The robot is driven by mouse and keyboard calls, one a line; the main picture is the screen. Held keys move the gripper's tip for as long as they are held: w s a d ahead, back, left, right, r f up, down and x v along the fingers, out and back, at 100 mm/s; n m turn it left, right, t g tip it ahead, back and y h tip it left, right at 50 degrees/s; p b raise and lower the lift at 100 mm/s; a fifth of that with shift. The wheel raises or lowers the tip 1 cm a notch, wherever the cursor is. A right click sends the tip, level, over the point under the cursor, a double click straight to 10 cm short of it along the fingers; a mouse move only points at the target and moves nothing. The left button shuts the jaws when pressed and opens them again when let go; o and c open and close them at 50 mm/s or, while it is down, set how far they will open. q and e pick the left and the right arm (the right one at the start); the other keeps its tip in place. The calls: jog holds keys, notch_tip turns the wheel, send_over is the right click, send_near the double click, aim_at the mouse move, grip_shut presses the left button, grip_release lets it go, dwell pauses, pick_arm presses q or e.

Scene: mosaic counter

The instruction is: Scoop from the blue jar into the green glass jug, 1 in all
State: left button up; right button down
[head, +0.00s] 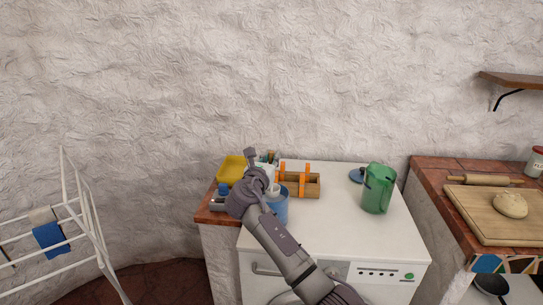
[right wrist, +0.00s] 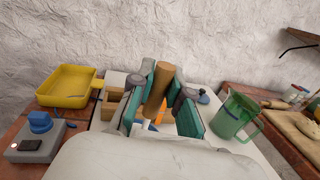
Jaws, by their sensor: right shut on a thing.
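The blue jar (head: 280,208) stands on the white machine top, partly covered by my right arm in the head view. My right gripper (head: 264,172) is above and just behind it. In the right wrist view my right gripper (right wrist: 159,100) is shut on a wooden handle (right wrist: 158,85), likely the scoop's. The scoop's bowl is hidden, so I cannot tell whether it is in the jar. The green glass jug (head: 378,188) stands upright to the right, apart from the gripper; it also shows in the right wrist view (right wrist: 232,116). My left gripper is not in view.
A blue lid (head: 356,175) lies beside the jug. Machine top between jar and jug is clear.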

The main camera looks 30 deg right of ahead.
jog(key=shift+f+b, duration=1.25)
jog(key=shift+f, duration=1.85)
notch_tip(320, 180, up, 10)
jog(key=p, duration=1.1)
jog(key=shift+r+p, duration=0.25)
jog(key=shift+p, duration=0.1)
jog(key=shift+f, duration=0.15)
